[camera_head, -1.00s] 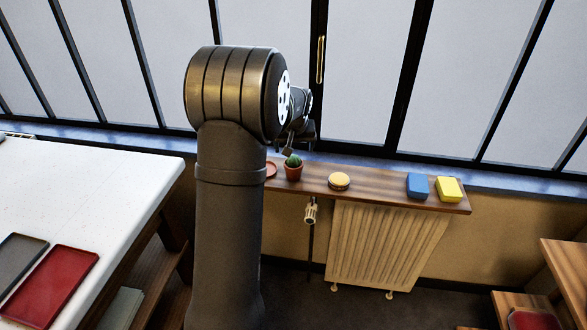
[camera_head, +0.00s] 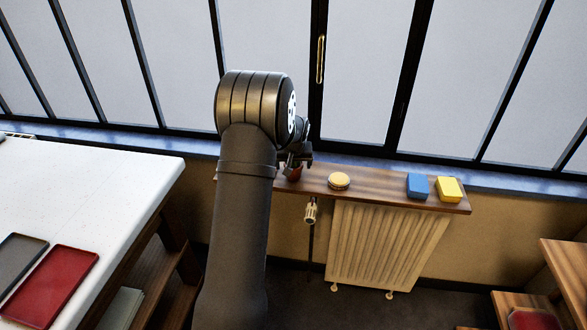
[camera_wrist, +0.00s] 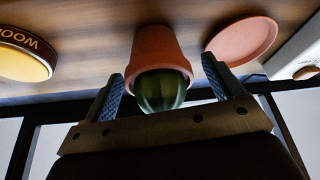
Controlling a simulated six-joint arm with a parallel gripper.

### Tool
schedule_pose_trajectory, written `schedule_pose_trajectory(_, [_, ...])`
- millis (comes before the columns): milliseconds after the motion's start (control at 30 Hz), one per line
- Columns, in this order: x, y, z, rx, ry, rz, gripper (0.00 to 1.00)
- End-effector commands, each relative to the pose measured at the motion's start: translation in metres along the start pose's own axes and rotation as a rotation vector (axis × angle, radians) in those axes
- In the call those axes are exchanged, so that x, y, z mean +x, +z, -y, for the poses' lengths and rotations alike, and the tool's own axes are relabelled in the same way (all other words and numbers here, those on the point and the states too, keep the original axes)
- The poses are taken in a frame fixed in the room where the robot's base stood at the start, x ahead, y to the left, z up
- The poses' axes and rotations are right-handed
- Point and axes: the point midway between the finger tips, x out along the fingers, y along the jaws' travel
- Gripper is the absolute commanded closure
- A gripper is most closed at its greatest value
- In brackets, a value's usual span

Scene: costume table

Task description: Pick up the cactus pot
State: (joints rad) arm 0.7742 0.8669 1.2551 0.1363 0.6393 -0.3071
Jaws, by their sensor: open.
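The cactus pot is a small terracotta pot with a round green cactus (camera_wrist: 160,90). It stands on the wooden shelf over the radiator, and only part of the pot (camera_head: 294,175) shows under my gripper in the head view. In the wrist view, which is upside down, the pot (camera_wrist: 158,50) is seen from close up. My gripper (camera_wrist: 163,70) is open, with one finger on each side of the cactus and the pot's rim. I see gaps beside the pot; contact is not visible. In the head view my gripper (camera_head: 298,158) is just above the pot.
A yellow round tin (camera_head: 339,181) stands right of the pot; it also shows in the wrist view (camera_wrist: 22,62). A terracotta saucer (camera_wrist: 242,40) lies on the pot's other side. A blue block (camera_head: 417,186) and yellow block (camera_head: 449,189) are further right. The window stands behind the shelf.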

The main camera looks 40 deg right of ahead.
Motion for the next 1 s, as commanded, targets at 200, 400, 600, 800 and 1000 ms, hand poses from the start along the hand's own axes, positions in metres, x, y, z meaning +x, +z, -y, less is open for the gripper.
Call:
schedule_pose_trajectory(200, [0.000, 0.000, 0.000, 0.000, 0.000, 0.000, 0.38])
schedule_pose_trajectory(400, [-0.001, 0.000, 0.000, 0.000, 0.000, -0.001, 0.67])
schedule_pose_trajectory(600, [-0.002, -0.001, 0.000, 0.000, 0.000, -0.001, 0.67])
schedule_pose_trajectory(800, [-0.013, -0.006, 0.000, -0.001, 0.001, -0.003, 0.67])
schedule_pose_trajectory(1000, [-0.044, -0.016, -0.004, 0.001, 0.002, -0.004, 0.67])
